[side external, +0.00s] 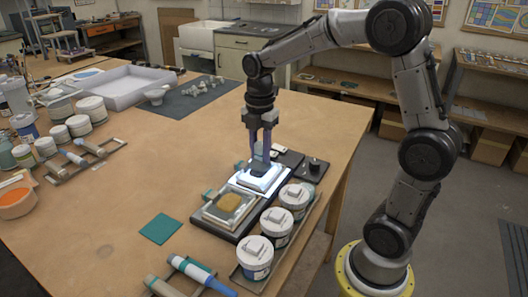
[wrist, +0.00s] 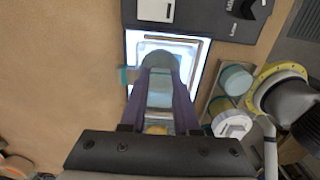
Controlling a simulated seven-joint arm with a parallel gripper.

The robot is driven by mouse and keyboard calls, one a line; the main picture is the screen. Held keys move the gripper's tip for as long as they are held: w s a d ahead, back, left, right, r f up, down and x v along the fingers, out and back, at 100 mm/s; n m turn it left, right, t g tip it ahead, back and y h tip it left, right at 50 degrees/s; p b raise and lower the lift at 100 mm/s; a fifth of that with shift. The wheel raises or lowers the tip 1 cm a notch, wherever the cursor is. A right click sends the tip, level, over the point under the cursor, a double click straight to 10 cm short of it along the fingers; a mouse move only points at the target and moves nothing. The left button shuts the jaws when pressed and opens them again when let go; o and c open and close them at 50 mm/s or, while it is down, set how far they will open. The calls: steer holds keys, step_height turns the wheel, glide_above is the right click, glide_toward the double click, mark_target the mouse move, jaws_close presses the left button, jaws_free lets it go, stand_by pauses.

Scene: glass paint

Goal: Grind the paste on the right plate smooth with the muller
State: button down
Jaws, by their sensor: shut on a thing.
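My gripper (side external: 262,143) is over the right plate (side external: 272,179), a brightly lit panel with a pale rim. In the wrist view its fingers (wrist: 161,80) are shut on a greyish, glassy upright piece, which looks like the muller (wrist: 159,62). The muller's dark lower part (side external: 258,168) is at the plate's middle; I cannot tell whether it touches. Any paste under it is hidden or too pale to make out. The right plate also shows in the wrist view (wrist: 202,50). The left plate (side external: 208,215) has a pale frame and an ochre paste patch (side external: 230,203).
Lidded white tubs (side external: 277,226) stand in a row close to the plates' right side. A black block with a knob (side external: 312,168) sits behind them. A teal square (side external: 160,228) lies at the left. A white tray (side external: 125,90) is farther back. The table's middle left is clear.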

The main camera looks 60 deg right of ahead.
steer(key=shift+w+a+f, duration=0.1)
steer(key=shift+w+a, duration=0.3)
steer(key=shift+a, duration=0.05)
steer(key=shift+w+a+r, duration=0.15)
steer(key=shift+a, duration=0.5)
steer(key=shift+w+a+r, duration=0.1)
steer(key=shift+a, duration=0.5)
steer(key=shift+s+d, duration=0.2)
steer(key=shift+s, duration=0.85)
steer(key=shift+s+d, duration=0.15)
steer(key=shift+s, duration=0.9)
steer(key=shift+d, duration=0.1)
